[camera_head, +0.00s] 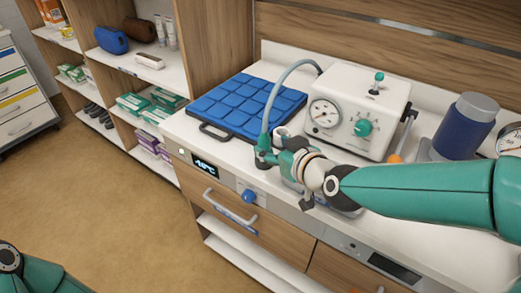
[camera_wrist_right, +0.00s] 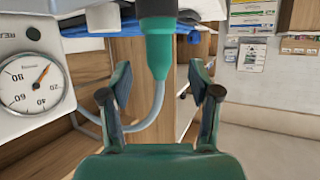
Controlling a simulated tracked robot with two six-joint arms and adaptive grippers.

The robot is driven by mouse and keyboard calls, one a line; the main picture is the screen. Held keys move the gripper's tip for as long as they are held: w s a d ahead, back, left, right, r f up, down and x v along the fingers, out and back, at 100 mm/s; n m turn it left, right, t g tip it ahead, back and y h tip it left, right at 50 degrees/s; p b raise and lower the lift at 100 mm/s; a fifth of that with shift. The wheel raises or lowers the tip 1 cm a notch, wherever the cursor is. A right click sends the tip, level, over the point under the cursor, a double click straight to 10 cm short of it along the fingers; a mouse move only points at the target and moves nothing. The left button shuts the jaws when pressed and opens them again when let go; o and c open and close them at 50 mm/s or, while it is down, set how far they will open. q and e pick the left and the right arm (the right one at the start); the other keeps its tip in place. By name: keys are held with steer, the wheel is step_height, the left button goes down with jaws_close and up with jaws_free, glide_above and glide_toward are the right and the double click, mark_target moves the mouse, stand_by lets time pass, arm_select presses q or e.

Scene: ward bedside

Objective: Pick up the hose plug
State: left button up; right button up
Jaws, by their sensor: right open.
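The hose plug (camera_wrist_right: 157,55) is a green collar with a dark upper part, on the end of a grey hose (camera_head: 275,92). In the head view, the hose arches from the white gauge unit (camera_head: 362,112) down to my right gripper (camera_head: 268,156), at the counter's front edge. In the right wrist view, my right gripper (camera_wrist_right: 160,80) is open, one finger on each side of the plug's line, with visible gaps. How deep the plug sits between the fingers is hard to tell. Part of my left arm shows at lower left; its gripper is out of frame.
A blue padded mat (camera_head: 240,104) lies left of the hose. A small white cup-like thing (camera_head: 283,131) is close behind my right gripper. A dark blue canister (camera_head: 466,127) stands at the right. Open shelves (camera_head: 110,65) are at left, with clear floor in front.

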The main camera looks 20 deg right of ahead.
mark_target(268, 144)
steer(key=x, duration=0.5)
steer(key=shift+f, duration=0.2)
jaws_close()
